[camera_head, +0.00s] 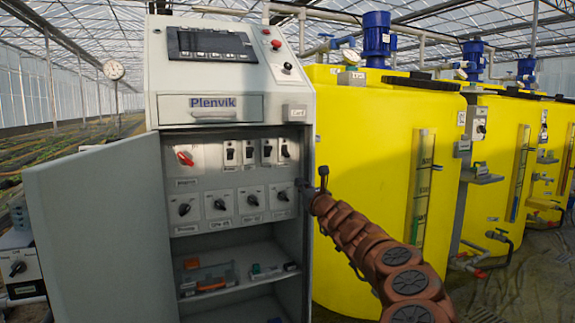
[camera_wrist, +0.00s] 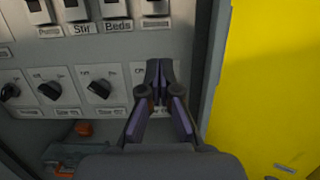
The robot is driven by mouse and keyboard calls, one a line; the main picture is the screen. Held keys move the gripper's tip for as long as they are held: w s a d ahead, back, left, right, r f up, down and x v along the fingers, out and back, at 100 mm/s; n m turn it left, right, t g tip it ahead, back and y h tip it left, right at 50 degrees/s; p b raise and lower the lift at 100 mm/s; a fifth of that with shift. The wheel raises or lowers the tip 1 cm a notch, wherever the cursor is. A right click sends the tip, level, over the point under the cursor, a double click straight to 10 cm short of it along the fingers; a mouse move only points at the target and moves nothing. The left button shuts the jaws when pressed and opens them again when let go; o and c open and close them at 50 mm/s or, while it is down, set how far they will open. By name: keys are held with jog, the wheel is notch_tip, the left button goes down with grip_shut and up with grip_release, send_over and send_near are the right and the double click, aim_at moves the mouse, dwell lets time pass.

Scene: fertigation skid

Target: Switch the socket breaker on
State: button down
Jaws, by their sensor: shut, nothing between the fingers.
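The control cabinet (camera_head: 232,97) stands open. Inside is a row of small breakers with black levers; the rightmost breaker (camera_head: 285,151) also shows at the top of the wrist view (camera_wrist: 153,8), cut off by the picture edge. Its label is too blurred to read; the labels to its left read Stir and Beds. I cannot tell its lever position for sure. My gripper (camera_wrist: 160,70) is shut and empty. It is below this breaker, in front of the rightmost rotary switch, and largely hides that switch. In the head view, my gripper (camera_head: 307,187) is at the cabinet's right edge.
A red rotary switch (camera_head: 185,158) is left of the breakers. A row of black rotary switches (camera_head: 220,204) runs below them, above a shelf with small parts. The open door (camera_head: 100,232) stands at left. A yellow tank (camera_head: 370,180) stands close on the right.

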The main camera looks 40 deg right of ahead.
aim_at(285, 159)
jog(key=shift+w+a, duration=0.1)
jog(key=shift+w, duration=0.1)
jog(key=shift+p+x, duration=1.05)
jog(key=shift+x, duration=2.55)
jog(key=shift+w+d+r, duration=0.15)
jog(key=shift+w+d, duration=0.15)
jog(key=shift+w+d+r, duration=0.1)
jog(key=shift+w, duration=0.8)
jog(key=shift+s+a+r+b, duration=0.15)
jog(key=shift+s+r+b, duration=0.25)
jog(key=shift+r, duration=0.5)
jog(key=shift+s+a+r+b, duration=0.15)
jog(key=shift+s+r+b, duration=0.1)
jog(key=shift+s+r, duration=0.5)
jog(key=shift+w+a+r+p, duration=0.15)
jog(key=shift+r+p, duration=0.3)
jog(key=shift+p, duration=0.7)
